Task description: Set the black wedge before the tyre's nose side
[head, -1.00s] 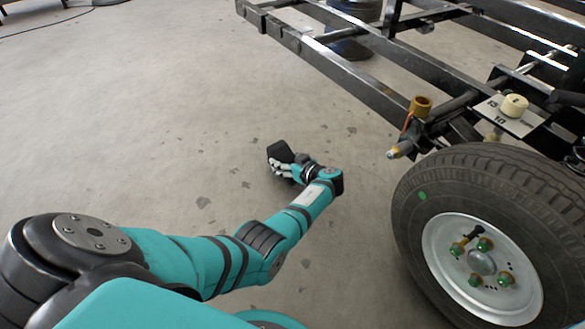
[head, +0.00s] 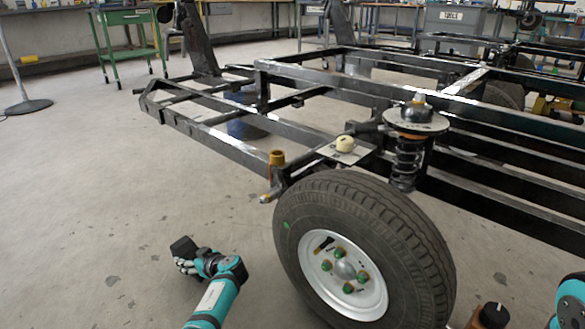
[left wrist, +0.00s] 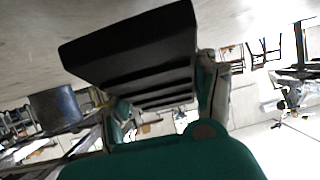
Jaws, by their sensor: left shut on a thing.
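The black wedge (head: 183,247) is held off to the left of the tyre in the head view. It fills the upper middle of the left wrist view (left wrist: 130,48), with its ribbed side showing. My left gripper (head: 188,265) is shut on it, with a finger on each side of it in the left wrist view. The tyre (head: 405,235) stands upright on the floor with a white rim and green nuts. A clear strip of floor lies between wedge and tyre. Whether the wedge touches the floor is hard to tell. My right gripper is not visible.
The black frame (head: 225,143) reaches out above and behind the tyre, with a coil spring (head: 407,160) on it. The floor left of the wedge is free.

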